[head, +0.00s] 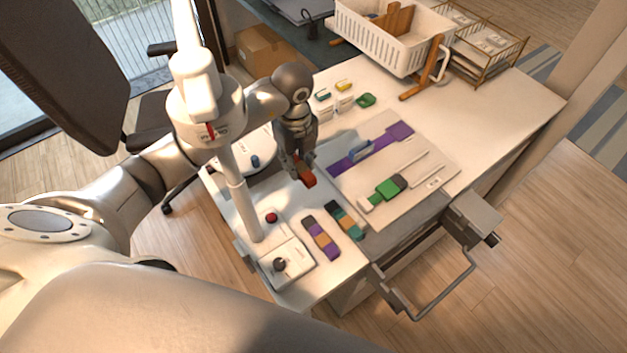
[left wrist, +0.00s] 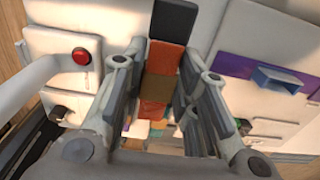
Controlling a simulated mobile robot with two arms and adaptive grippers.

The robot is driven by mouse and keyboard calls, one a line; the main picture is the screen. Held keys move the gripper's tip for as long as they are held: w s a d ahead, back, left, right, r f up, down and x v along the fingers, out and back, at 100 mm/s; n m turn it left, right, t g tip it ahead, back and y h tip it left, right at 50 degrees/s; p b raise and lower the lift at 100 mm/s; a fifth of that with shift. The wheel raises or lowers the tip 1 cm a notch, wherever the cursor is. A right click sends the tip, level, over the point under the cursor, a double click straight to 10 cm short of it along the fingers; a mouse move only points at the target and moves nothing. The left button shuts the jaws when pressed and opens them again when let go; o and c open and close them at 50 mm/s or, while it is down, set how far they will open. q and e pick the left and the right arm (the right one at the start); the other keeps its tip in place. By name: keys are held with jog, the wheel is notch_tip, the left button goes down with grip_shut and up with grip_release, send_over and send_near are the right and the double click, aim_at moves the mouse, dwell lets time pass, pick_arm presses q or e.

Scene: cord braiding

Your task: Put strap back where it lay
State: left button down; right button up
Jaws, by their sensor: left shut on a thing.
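My left gripper (head: 300,168) is over the near left part of the white table. It is shut on a strap (head: 308,177) with red and brown segments. In the left wrist view the strap (left wrist: 166,57) runs between the fingers, with a black end, then orange-red, brown and red segments. Its lower end is partly hidden by the gripper. Whether the strap touches the table is unclear. Two other segmented straps lie on the table to the right: a purple and orange one (head: 322,240) and a teal, orange and dark one (head: 345,221). My right gripper is not in view.
A pale board (head: 425,153) holds a purple strip (head: 348,165) with a blue clip (head: 360,149) and a green block (head: 388,190). A red button (head: 271,217) and a joystick box (head: 283,267) are at the near left. A white basket (head: 385,40) stands at the back.

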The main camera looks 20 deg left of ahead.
pick_arm(q)
send_over(298, 189)
notch_tip(298, 189, down, 4)
jog(key=shift+s+a+f, duration=0.1)
jog(key=shift+f+p, duration=0.25)
jog(key=shift+p, duration=0.05)
jog(key=shift+f, duration=0.35)
notch_tip(298, 189, down, 2)
jog(key=shift+f, duration=0.45)
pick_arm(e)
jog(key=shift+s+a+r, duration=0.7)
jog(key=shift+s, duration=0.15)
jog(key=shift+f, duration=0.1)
